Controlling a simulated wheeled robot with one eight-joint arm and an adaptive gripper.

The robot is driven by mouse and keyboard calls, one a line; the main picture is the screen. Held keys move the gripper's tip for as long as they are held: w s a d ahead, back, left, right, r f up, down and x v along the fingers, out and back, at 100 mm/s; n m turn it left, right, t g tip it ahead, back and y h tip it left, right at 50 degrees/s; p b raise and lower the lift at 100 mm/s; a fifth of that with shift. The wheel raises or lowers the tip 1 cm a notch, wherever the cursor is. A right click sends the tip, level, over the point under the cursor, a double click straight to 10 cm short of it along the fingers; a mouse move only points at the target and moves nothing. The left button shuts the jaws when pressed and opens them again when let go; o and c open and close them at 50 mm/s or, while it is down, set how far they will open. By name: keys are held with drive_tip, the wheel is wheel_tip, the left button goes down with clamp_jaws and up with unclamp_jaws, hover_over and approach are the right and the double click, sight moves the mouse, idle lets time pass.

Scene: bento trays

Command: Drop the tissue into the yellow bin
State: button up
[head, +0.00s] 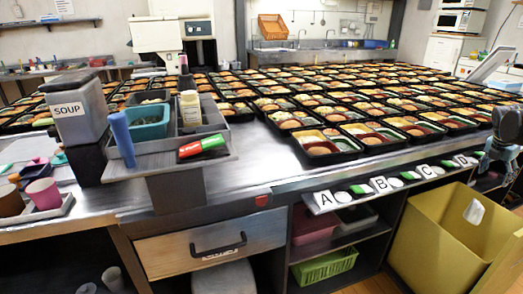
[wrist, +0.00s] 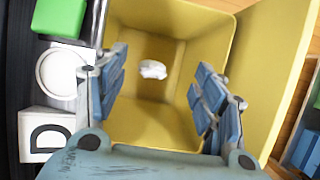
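The yellow bin (head: 425,250) stands on the floor at the lower right of the head view. It also fills the middle of the wrist view (wrist: 215,30). The white crumpled tissue (wrist: 152,69) shows inside the bin's opening in the wrist view, apart from my fingers. A white patch in the head view (head: 474,211), against the bin's inside, looks like the same tissue. I cannot tell whether it rests or is in the air. My gripper (wrist: 155,95) is open and empty above the bin, its blue fingers spread to either side.
A counter edge with lettered blocks (head: 380,184) and white discs runs beside the bin. Many bento trays (head: 330,147) cover the counter. A grey soup container (head: 78,108) stands at the left. Shelves with a green basket (head: 325,266) are left of the bin.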

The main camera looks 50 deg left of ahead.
drive_tip(key=v, duration=1.2)
idle(0.6)
